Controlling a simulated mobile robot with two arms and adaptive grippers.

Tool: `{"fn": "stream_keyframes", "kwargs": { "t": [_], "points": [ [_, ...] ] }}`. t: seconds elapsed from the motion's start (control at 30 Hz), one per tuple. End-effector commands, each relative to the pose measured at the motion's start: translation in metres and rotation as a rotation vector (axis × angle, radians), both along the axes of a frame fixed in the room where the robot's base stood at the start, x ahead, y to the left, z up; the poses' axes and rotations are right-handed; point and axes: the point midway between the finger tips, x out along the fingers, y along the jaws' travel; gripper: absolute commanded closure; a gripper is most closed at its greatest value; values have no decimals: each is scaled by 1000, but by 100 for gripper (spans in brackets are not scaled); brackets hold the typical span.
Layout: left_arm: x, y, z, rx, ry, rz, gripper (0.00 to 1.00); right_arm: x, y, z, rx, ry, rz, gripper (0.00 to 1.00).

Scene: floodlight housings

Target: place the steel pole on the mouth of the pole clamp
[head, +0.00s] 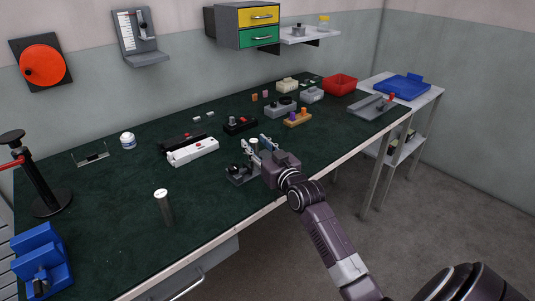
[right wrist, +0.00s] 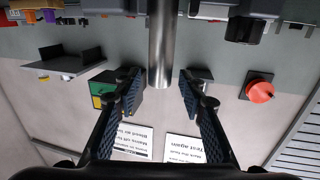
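The steel pole (right wrist: 162,45) shows in the right wrist view as a shiny grey cylinder between my right gripper's fingers (right wrist: 160,82), with a narrow gap on each side. The fingers are spread and do not visibly press on it. In the head view my right gripper (head: 259,146) is at the bench's front edge, around the light top of the pole (head: 253,142). The grey pole clamp (head: 240,175), with a dark knob, sits just below and left of the gripper. The pole's lower end is hidden, so I cannot tell how it sits in the clamp. My left gripper is not in view.
A dark grey cylinder with a white top (head: 165,210) stands at the bench's front left. A white bar-shaped housing (head: 193,151) lies behind the clamp. An orange-pegged block (head: 297,119) and a red bin (head: 340,84) are farther right. The green bench top (head: 110,215) is largely clear at left.

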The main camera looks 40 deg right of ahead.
Motion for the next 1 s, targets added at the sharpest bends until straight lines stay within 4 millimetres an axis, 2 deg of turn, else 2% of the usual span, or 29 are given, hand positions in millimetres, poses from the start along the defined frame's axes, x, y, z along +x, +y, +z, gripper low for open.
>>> {"fn": "stream_keyframes", "kwargs": {
  "t": [0.1, 0.5, 0.7, 1.0],
  "points": [
    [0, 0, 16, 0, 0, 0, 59, -20, 2, 4, -2, 3, 0, 63],
    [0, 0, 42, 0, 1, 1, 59, -84, 11, 2, -1, 3, -1, 63],
    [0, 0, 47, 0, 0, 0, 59, -100, 13, 1, 0, 1, -1, 63],
    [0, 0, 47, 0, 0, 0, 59, -103, 13, 1, 0, -1, 0, 63]
  ]
}}
